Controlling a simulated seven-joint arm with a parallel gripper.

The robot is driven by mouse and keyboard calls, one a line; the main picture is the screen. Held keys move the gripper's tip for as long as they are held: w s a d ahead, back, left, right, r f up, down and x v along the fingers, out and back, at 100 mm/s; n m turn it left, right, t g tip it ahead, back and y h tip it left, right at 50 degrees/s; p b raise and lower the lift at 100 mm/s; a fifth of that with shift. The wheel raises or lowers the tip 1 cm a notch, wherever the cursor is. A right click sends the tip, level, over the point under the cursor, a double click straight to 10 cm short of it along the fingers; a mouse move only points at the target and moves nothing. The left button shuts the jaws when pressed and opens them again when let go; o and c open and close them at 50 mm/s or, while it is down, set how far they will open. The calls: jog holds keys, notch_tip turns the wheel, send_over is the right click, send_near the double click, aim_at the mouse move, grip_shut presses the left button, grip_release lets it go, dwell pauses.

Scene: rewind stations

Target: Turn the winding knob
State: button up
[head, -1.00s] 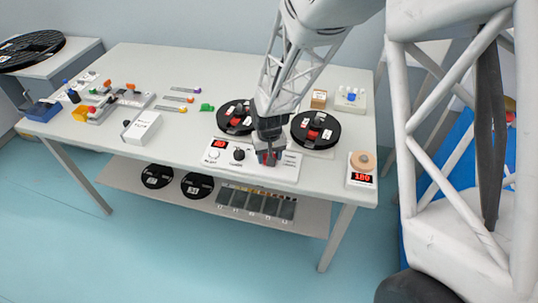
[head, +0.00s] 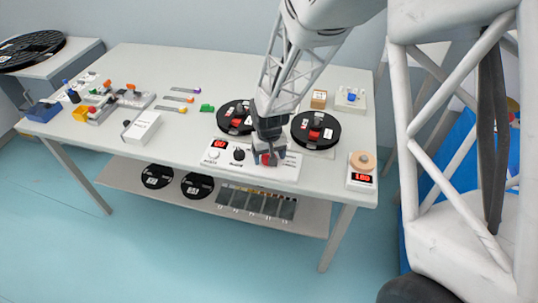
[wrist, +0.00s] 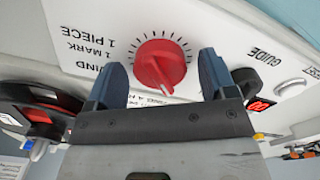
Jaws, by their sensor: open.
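The winding knob (wrist: 160,62) is red and round, with a ring of tick marks and a white pointer line towards the bottom of the wrist view. Upside-down lettering beside it reads "WIND" and "1 MARK 1 PIECE". My gripper (wrist: 162,78) is open, with one blue-grey finger on each side of the knob and visible gaps between. In the head view my gripper (head: 268,157) is over the right part of the white control panel (head: 285,172) and partly hides the knob.
A black knob (head: 239,154) and a red display (head: 221,143) are left on the panel. Two black reels (head: 330,137) (head: 224,118) stand behind it. A scale with a tan roll (head: 362,161) is at the right. The table's front edge is close below the panel.

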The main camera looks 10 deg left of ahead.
jog(key=shift+r, duration=0.15)
jog(key=shift+r, duration=3.75)
